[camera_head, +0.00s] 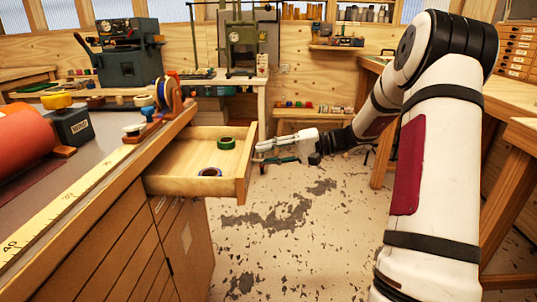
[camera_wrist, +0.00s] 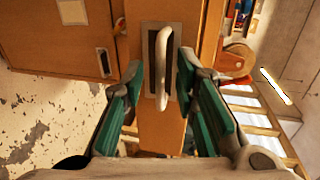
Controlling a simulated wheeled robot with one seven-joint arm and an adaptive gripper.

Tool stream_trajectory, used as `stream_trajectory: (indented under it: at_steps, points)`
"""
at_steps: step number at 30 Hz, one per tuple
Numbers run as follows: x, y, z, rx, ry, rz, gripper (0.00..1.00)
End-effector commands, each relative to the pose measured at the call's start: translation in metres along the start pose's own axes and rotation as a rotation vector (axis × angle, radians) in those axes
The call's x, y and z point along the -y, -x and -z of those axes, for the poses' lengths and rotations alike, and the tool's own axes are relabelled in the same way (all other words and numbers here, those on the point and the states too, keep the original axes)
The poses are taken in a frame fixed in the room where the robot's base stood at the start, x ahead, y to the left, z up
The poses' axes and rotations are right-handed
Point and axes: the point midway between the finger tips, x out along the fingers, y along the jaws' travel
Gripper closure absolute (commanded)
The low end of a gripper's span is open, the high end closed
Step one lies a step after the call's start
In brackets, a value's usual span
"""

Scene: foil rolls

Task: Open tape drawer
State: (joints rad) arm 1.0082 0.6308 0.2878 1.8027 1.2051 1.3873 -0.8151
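The wooden tape drawer (camera_head: 195,187) stands pulled out from the workbench in the head view. A green tape roll (camera_head: 226,143) and a purple-rimmed tape roll (camera_head: 209,172) lie inside it. In the wrist view, the drawer front (camera_wrist: 158,130) is a narrow wooden panel with a pale bar handle (camera_wrist: 165,85) on a dark plate. My gripper (camera_head: 261,153) is just off the drawer's front face. In the wrist view, my gripper (camera_wrist: 160,75) is open; its green-padded fingers are spread on both sides of the handle, with a gap on each side. The handle is not clasped.
The workbench top (camera_head: 100,155) holds an orange-red roll (camera_head: 25,140), a dark box (camera_head: 71,126) and a tape dispenser (camera_head: 168,96) near its edge. Closed cabinet fronts (camera_head: 120,262) are below. The speckled floor (camera_head: 290,235) right of the drawer is clear.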

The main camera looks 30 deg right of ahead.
Motion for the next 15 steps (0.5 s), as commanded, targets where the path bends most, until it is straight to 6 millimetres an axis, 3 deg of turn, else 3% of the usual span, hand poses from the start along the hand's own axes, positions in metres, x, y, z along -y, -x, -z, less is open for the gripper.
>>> stream_trajectory:
  at_steps: [7,15]
  points:
    - [0.000,0.017,0.001,-0.002,0.001,-0.001,0.73]
    - [0.000,0.072,0.001,-0.003,0.001,-0.001,0.73]
